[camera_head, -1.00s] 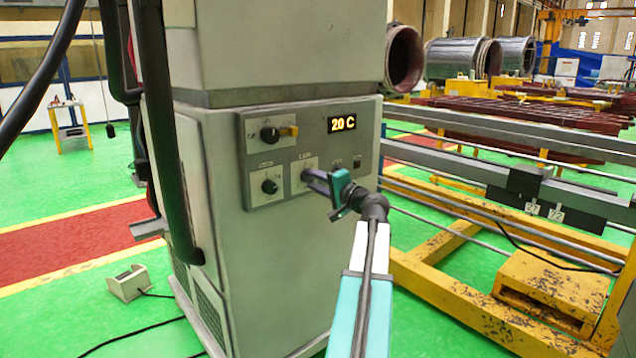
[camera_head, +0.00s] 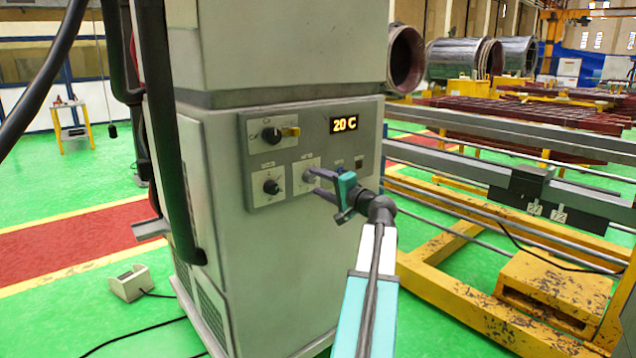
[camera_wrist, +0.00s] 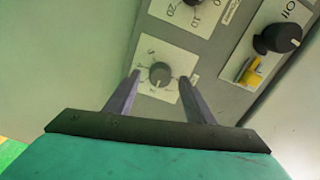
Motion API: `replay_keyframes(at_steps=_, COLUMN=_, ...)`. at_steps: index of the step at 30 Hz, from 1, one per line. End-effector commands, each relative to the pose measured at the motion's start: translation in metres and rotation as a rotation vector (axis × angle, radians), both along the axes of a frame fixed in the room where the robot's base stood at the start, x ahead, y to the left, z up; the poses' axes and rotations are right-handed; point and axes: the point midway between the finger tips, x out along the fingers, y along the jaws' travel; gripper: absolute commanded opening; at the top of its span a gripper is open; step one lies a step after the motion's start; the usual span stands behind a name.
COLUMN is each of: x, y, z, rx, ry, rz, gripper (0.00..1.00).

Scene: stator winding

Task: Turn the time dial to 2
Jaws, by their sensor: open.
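The grey control panel (camera_head: 312,150) on the cabinet carries two small dials in its lower row. The lower right dial (camera_head: 309,177) sits on a white plate, partly behind my fingers in the head view. In the wrist view this dial (camera_wrist: 160,74) is a small round grey knob with numbers around it, too small to read surely. My gripper (camera_head: 312,180) is open, its two fingers on either side of this knob with gaps between. The lower left dial (camera_head: 271,187) is black; it is cut off at the top of the wrist view (camera_wrist: 192,2). I cannot read the label naming the time dial.
A larger black knob (camera_head: 270,135) and a yellow switch (camera_head: 291,132) are on the upper plate. The display (camera_head: 344,125) reads 20 C. A thick black hose (camera_head: 178,150) runs down the cabinet's left. A yellow frame (camera_head: 470,270) with rails stands at right.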

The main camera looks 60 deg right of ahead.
Motion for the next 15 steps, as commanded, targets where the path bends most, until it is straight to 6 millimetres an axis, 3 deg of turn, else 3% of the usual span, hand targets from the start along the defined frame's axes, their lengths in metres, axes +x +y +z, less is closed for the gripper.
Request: replay_keyframes(at_steps=15, x=-0.078, y=0.026, z=0.0, rx=-0.001, ry=0.001, rz=-0.003, gripper=0.49)
